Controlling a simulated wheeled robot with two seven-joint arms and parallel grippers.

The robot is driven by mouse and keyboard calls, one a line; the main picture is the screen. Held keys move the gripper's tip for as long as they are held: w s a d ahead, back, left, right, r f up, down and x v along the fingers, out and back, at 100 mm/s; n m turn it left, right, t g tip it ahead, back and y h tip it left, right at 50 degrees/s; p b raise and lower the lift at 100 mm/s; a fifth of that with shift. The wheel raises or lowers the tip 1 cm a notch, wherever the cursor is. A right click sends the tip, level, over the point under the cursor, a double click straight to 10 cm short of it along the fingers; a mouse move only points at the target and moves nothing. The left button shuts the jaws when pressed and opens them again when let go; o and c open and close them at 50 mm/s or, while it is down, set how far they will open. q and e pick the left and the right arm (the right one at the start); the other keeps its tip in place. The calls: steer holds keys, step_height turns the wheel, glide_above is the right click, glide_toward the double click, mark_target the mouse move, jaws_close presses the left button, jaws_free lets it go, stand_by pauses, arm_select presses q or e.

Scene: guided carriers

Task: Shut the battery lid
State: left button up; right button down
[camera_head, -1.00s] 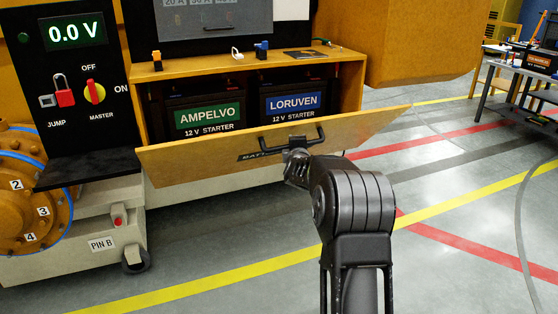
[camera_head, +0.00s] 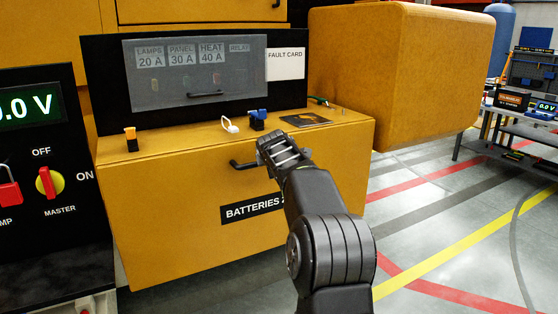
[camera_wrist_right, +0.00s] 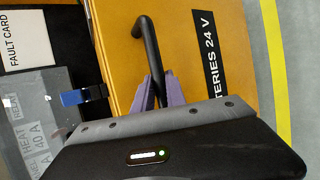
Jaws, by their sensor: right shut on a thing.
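The yellow battery lid (camera_head: 165,225) stands upright across the front of the battery box, with its top edge at the box's top; I see no clear gap. The batteries are hidden behind it. Its black handle (camera_head: 240,165) is near the upper edge, above the label "BATTERIES" (camera_head: 248,211), partly covered by my arm. My right gripper (camera_head: 266,160) is shut on the handle. The right wrist view shows its purple fingers (camera_wrist_right: 160,88) on either side of the black handle bar (camera_wrist_right: 150,45). My left gripper is in neither view.
On the box top are an orange connector (camera_head: 131,140), a white clip (camera_head: 230,125), a blue connector (camera_head: 257,118) and a dark card (camera_head: 305,120). A fuse panel (camera_head: 195,75) stands behind. A large yellow housing (camera_head: 400,75) juts out at right.

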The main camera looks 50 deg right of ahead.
steer(key=shift+s+a+f, duration=0.15)
steer(key=shift+s+f, duration=0.1)
steer(key=shift+s, duration=0.05)
steer(key=shift+s+a+r, duration=0.15)
steer(key=shift+a, duration=0.05)
steer(key=c, duration=1.6)
jaws_free()
steer(key=shift+d, duration=0.1)
steer(key=shift+o, duration=1.2)
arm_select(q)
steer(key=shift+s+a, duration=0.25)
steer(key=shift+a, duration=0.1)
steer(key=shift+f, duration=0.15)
